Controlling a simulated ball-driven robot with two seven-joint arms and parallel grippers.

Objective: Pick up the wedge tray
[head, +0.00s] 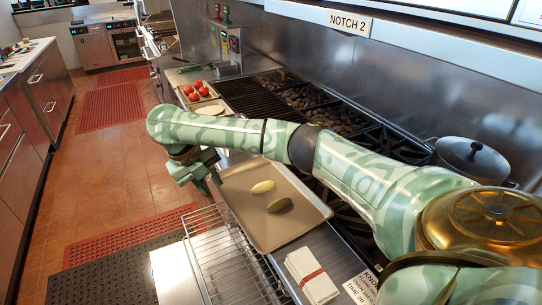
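A tan, shallow rectangular tray (258,229) lies on the counter ledge in the middle of the head view. Two oblong pieces lie on it, a pale yellow one (262,187) and a darker olive one (280,205). My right gripper (208,187) is at the tray's far left corner. The arm crosses above the tray's far side and hides part of that edge. I cannot tell whether the gripper touches the tray or how far its fingers are apart. My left gripper is not in view.
A wire rack (225,262) juts out at the tray's near left. A folded white towel with a red band (312,275) lies at its near side. Burner grates and a lidded pot (472,158) are on the right. A small tray of tomatoes (196,91) stands farther back. The left aisle floor is open.

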